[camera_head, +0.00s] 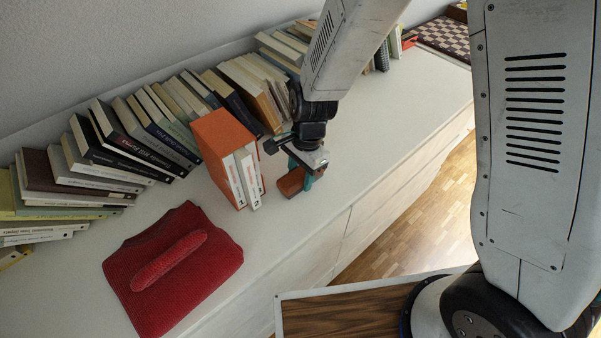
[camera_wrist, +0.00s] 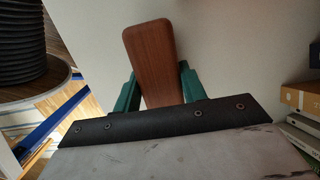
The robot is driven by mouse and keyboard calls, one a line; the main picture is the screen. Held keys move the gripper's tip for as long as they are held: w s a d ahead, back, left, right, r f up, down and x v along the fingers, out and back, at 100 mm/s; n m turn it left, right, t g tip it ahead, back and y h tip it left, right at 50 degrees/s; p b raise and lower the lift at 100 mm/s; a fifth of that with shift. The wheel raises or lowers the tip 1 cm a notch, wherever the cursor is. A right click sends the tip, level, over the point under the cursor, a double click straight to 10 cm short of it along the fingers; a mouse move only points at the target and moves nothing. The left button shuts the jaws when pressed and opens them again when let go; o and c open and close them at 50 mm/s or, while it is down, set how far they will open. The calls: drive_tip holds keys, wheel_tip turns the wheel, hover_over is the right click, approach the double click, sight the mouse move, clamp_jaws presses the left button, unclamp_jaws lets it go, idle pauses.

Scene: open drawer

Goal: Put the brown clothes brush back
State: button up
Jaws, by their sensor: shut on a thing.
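The brown clothes brush (camera_head: 291,182) is at my gripper, over the white cabinet top beside the orange box of books. In the wrist view the brush (camera_wrist: 151,58) shows as a smooth brown wooden piece between two green fingers. My gripper (camera_head: 308,176) is shut on it; in the wrist view the gripper (camera_wrist: 155,90) has one finger on each side of the brush. I cannot tell whether the brush touches the surface. The underside of the brush is hidden. No open drawer shows clearly in these views.
An orange slipcase with white books (camera_head: 221,150) stands just left of my gripper. A folded red cloth (camera_head: 205,262) lies at the front left. A row of books (camera_head: 150,135) lines the wall. The white top (camera_head: 400,105) is clear to the right.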

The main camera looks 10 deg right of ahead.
drive_tip(key=shift+f, duration=0.2)
drive_tip(key=o, duration=1.1)
drive_tip(key=shift+r, duration=0.1)
wheel_tip(320, 180, up, 12)
drive_tip(key=w+d+f, duration=0.1)
drive_tip(key=s+d+r+n+t, duration=0.1)
drive_tip(key=s+d+r+n, duration=0.5)
drive_tip(key=d+r, duration=0.55)
drive_tip(key=s+d+r+n, duration=0.2)
drive_tip(key=s+d, duration=0.2)
drive_tip(key=s, duration=0.3)
drive_tip(key=s+d+r+n+t+h, duration=0.1)
drive_tip(key=s+d+r+n, duration=0.2)
drive_tip(key=s, duration=0.4)
drive_tip(key=shift+s+d+r+h, duration=0.25)
drive_tip(key=shift+d+h, duration=0.05)
drive_tip(key=shift+d, duration=0.4)
